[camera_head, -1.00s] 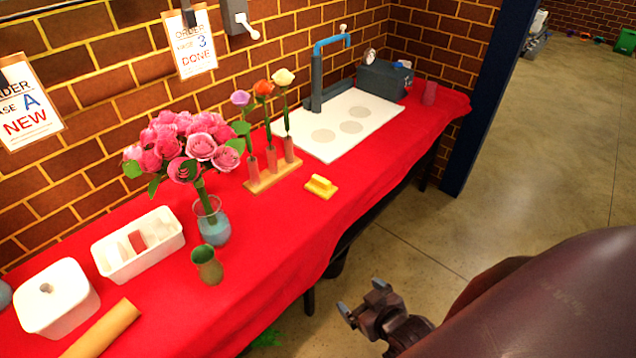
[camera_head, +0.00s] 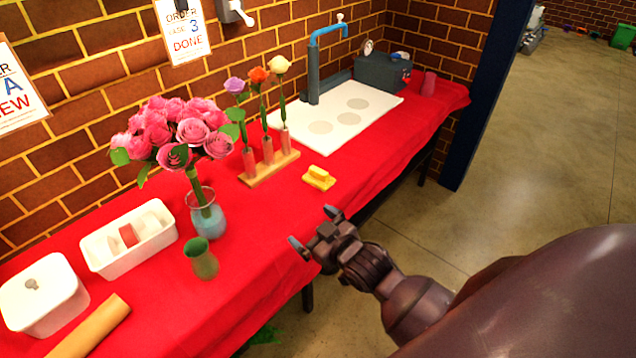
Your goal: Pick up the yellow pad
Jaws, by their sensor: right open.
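The yellow pad (camera_head: 319,178) lies on the red tablecloth near the table's front edge, in front of the wooden flower stand. It has a raised block on top. My right gripper (camera_head: 312,229) is open and empty. It shows below the pad in the picture, by the front edge of the table, apart from the pad. My left gripper is not in view.
A wooden stand (camera_head: 262,179) with three single flowers is just behind the pad. A white board (camera_head: 335,113) lies behind. Cloth right of the pad is clear.

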